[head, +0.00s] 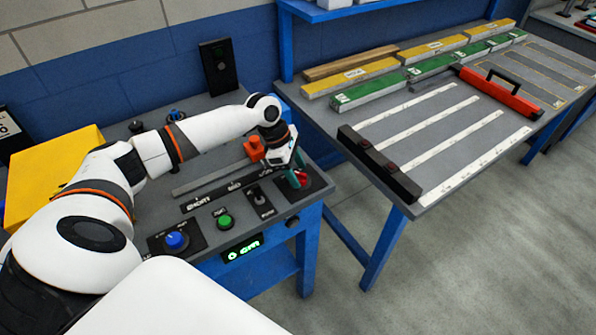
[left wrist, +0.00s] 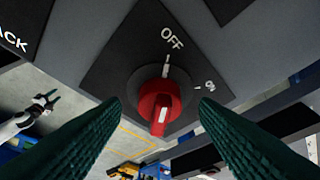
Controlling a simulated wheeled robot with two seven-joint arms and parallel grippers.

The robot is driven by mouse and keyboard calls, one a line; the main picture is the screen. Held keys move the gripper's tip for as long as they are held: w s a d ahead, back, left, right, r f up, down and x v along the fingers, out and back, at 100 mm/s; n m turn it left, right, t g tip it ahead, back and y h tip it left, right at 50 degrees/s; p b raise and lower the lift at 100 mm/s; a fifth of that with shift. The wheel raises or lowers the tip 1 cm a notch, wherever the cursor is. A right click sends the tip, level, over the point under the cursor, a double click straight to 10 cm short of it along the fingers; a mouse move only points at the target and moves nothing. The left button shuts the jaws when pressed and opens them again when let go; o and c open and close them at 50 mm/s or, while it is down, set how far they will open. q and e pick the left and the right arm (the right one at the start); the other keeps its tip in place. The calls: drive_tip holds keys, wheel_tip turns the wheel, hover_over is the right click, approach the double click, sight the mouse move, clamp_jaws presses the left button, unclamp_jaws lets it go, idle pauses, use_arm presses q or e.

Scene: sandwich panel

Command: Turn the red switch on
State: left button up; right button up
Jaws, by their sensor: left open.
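The red switch (left wrist: 160,103) is a rotary knob on a dark square plate, seen close up in the left wrist view. Its handle lies in line with the white tick under the OFF label; a second, partly readable label sits to the right. In the head view a little of the red switch (head: 303,178) shows at the panel's right end, mostly hidden by my gripper. My left gripper (head: 296,176) is over it. In the left wrist view its two dark green fingers (left wrist: 160,108) are apart, one on each side of the knob, with gaps visible. My right gripper is not in view.
The panel also carries a blue knob (head: 177,241), a green button (head: 225,221), a black toggle (head: 258,197) and a lit green display (head: 242,249). An orange-red block (head: 254,149) stands behind. A second table (head: 440,135) with bars and strips is at right.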

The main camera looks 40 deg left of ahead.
use_arm(q)
drive_tip(key=shift+w+d+f, duration=0.1)
drive_tip(key=shift+d+f, duration=0.1)
drive_tip(key=shift+f, duration=0.35)
